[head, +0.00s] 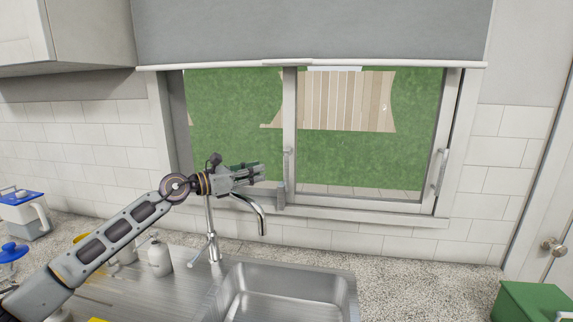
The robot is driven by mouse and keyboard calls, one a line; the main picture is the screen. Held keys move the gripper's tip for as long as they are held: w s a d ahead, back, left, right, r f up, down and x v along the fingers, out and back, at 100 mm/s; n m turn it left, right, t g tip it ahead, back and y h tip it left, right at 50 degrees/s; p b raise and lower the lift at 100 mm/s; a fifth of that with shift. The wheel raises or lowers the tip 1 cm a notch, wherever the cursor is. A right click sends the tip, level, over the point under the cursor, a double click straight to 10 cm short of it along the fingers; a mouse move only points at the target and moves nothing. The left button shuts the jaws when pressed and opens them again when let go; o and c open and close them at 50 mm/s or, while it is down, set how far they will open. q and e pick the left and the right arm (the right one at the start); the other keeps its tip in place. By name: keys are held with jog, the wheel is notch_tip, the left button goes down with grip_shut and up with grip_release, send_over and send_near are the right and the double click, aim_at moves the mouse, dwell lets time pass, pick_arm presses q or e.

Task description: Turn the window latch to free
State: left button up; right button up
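The window (292,110) is above the sink, with a pale frame and an upright middle bar. A slim grey handle (287,162) stands upright on the middle bar. A small grey block (281,194) sits below it at the bar's foot. A second, larger upright handle (441,172) is on the right side of the frame. I cannot tell for sure which of these is the latch. My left gripper (260,172) points right, just left of the middle bar; contact is unclear. Its fingers look close together, but their gap is not clear. My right gripper is out of view.
A chrome faucet (262,222) rises right below my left gripper, over the steel sink (340,272). A white bottle (160,257) stands left of it. A blue-lidded jug (28,215) is at far left, a green box (530,303) at lower right. The right counter is mostly clear.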

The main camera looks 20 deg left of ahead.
aim_at(286, 165)
pick_arm(q)
jog(key=shift+p+x, duration=1.95)
jog(key=shift+x, duration=3.75)
jog(key=shift+w+d, duration=0.1)
jog(key=shift+d, duration=0.05)
jog(key=c, duration=0.5)
grip_shut()
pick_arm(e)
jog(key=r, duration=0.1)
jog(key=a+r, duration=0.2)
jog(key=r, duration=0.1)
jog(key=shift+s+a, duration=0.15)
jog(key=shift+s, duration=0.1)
